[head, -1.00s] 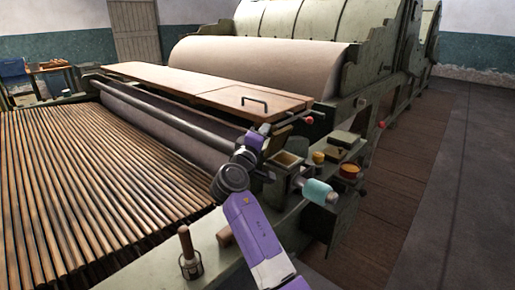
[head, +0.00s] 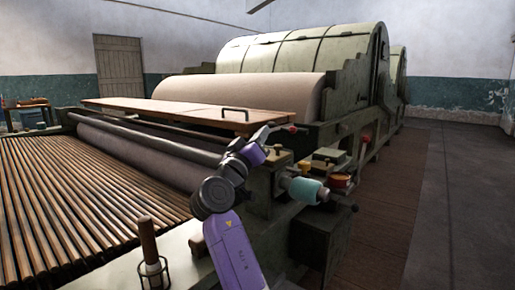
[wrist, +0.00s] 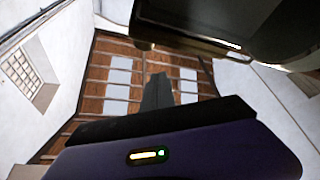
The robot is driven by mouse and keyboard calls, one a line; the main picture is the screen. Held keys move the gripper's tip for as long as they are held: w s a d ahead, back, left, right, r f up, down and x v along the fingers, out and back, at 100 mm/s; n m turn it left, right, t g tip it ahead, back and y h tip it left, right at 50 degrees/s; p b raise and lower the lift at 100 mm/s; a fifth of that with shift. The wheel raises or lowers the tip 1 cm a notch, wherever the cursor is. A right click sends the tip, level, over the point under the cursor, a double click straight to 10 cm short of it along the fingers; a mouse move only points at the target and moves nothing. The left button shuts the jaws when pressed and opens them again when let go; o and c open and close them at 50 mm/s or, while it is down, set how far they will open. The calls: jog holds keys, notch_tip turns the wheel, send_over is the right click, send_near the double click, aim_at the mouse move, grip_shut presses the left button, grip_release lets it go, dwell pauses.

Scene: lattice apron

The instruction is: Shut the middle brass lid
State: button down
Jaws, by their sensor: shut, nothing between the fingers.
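My gripper (head: 262,134) is small in the head view, pointing up beside the near right corner of the machine, level with a small box (head: 281,160) there. In the wrist view its fingers (wrist: 157,92) are shut and empty, with the ceiling beyond. A dark, smooth part with a brass-coloured edge (wrist: 215,28) fills the top right of the wrist view, apart from the fingers; I cannot tell whether it is a lid. In the head view a small brass-yellow fitting (head: 304,167) sits right of the box. I cannot make out the middle brass lid or its angle.
A teal cylinder (head: 308,191) juts out right of my arm. A lever with a red knob (head: 293,128) is close by. The slatted apron (head: 60,200) lies left, an upright wooden handle (head: 148,240) in front. Open floor (head: 455,200) lies right.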

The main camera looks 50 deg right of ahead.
aim_at(270, 158)
jog(key=shift+s+f+b, duration=0.5)
jog(key=shift+s+f, duration=0.2)
jog(key=shift+s, duration=0.05)
jog(key=shift+s+f+b, duration=0.4)
jog(key=shift+s+f, duration=0.2)
jog(key=shift+f, duration=0.15)
jog(key=s+a+p, duration=0.1)
jog(key=a+p, duration=0.1)
jog(key=a, duration=0.5)
jog(key=s+a+f+p, duration=0.1)
jog(key=s+a+p, duration=0.1)
jog(key=a, duration=0.5)
jog(key=shift+s+a, duration=0.15)
jog(key=shift+s, duration=0.1)
